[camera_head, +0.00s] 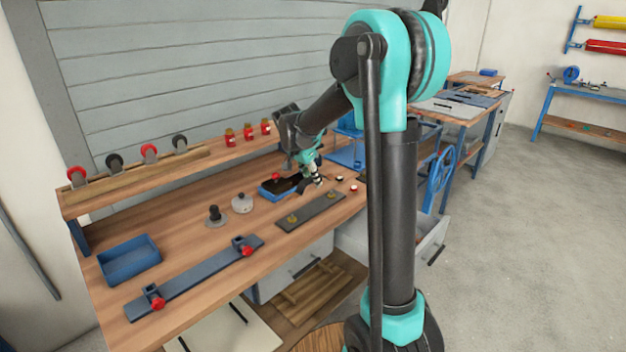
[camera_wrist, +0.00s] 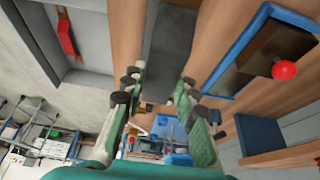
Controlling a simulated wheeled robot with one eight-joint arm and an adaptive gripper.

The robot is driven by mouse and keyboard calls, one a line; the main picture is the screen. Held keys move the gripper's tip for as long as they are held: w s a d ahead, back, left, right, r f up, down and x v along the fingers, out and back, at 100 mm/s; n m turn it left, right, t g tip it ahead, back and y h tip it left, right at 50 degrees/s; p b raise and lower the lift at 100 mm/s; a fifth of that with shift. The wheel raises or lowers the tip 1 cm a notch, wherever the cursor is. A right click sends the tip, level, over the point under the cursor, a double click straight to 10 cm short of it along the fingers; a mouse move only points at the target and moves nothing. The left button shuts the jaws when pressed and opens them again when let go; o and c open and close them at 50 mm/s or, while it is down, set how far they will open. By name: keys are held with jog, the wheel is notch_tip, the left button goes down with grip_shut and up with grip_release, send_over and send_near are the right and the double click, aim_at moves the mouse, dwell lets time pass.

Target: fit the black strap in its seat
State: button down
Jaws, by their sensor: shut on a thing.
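My gripper (camera_head: 315,178) is over the right part of the bench, beside the blue tray and just behind the dark plate with two brass knobs (camera_head: 324,207). Its fingers (camera_wrist: 155,95) reach into the wrist view with a gap showing between them. A small dark piece at the fingertips in the head view looks like the black strap, but it is too small to make out well. In the wrist view a dark grey strip (camera_wrist: 170,45) lies beyond the fingers. I cannot tell for sure which part is the strap's seat.
The blue tray (camera_head: 267,194) with a red-knobbed thing sits close by. A blue bar with red knobs (camera_head: 195,278), an empty blue bin (camera_head: 129,262), a white lidded pot (camera_head: 242,203) and a dark knob (camera_head: 215,215) are further left. An open drawer (camera_head: 432,243) juts out right.

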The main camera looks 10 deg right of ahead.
jog(key=shift+f, duration=2.25)
jog(key=shift+f, duration=0.15)
jog(key=shift+f, duration=0.65)
jog(key=shift+f, duration=0.15)
jog(key=shift+f, duration=0.35)
jog(key=shift+f, duration=0.5)
dwell(0.7)
jog(key=c, duration=0.7)
grip_release()
jog(key=shift+r, duration=0.1)
